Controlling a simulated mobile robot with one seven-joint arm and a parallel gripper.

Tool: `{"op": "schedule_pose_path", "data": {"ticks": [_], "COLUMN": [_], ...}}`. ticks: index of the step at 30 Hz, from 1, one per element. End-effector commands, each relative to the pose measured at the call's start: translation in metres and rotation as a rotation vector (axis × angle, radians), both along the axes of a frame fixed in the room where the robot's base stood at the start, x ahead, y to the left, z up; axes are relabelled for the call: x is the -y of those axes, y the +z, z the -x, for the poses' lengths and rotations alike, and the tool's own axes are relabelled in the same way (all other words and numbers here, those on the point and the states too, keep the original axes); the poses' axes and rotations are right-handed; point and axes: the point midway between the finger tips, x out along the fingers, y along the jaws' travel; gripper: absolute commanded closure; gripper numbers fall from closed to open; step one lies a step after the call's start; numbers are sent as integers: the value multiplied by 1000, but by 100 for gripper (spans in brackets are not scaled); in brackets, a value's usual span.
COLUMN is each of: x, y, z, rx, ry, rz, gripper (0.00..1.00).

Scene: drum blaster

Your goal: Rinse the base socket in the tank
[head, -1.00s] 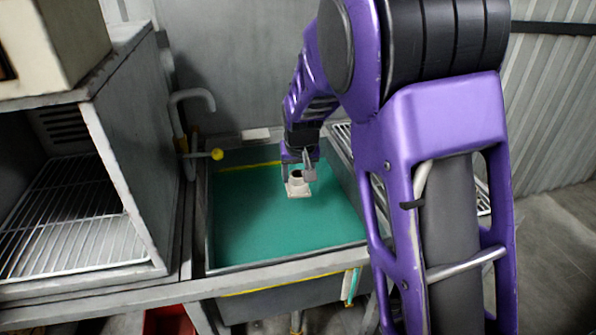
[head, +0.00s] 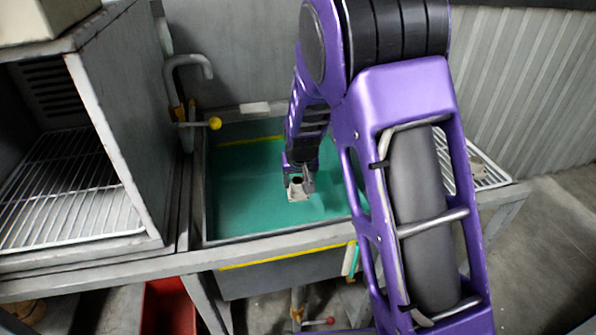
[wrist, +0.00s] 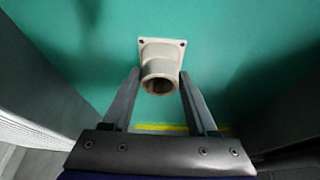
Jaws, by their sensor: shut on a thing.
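The base socket (head: 298,190) is a pale beige piece with a square flange and a round, hollow neck. My gripper (head: 300,180) is shut on its neck and holds it over the tank (head: 235,240), which is filled with green liquid. In the wrist view the socket (wrist: 161,65) shows its flange with corner holes pointing away, and its open neck end between the two fingers of my gripper (wrist: 160,85). Green liquid fills the background. I cannot tell whether the flange touches the liquid surface.
A grey tap (head: 187,75) with a yellow knob (head: 215,123) stands at the tank's back left. A cabinet with a wire rack (head: 65,190) is on the left. A wire drainer (head: 485,172) lies to the right. A red bin (head: 168,308) is below the bench.

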Motion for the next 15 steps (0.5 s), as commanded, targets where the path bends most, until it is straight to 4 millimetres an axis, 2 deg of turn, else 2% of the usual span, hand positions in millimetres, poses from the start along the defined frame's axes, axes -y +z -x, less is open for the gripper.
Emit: {"op": "schedule_pose_path", "data": {"ticks": [15], "x": [1], "y": [-59], "z": [0], "rx": [0], "ry": [-2], "rz": [0], "gripper": [100]}}
